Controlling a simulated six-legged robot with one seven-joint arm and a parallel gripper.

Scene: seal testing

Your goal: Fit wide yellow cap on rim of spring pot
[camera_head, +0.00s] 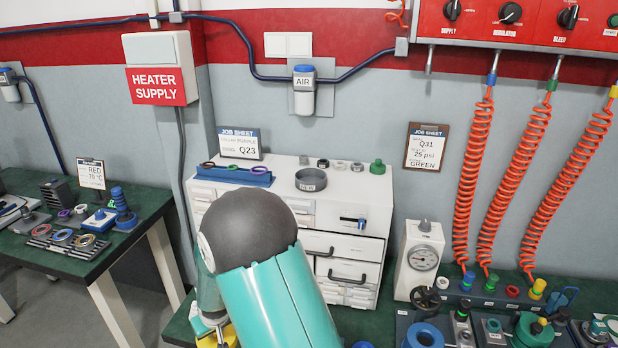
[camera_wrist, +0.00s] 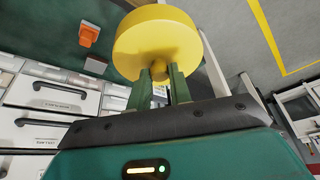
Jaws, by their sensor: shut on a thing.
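The wide yellow cap (camera_wrist: 158,38) is a round disc with a small knob underneath, in the wrist view. My gripper (camera_wrist: 160,78) is shut on that knob between its two green fingers, with the disc beyond the fingertips. I cannot make out the spring pot for certain in either view.
A white drawer cabinet (camera_head: 358,222) with small parts on top stands behind my arm. A pressure gauge (camera_head: 423,257) and crowded fittings stand on the right bench, below hanging orange coiled hoses (camera_head: 472,180). A dark-green side table (camera_head: 115,238) is at the left.

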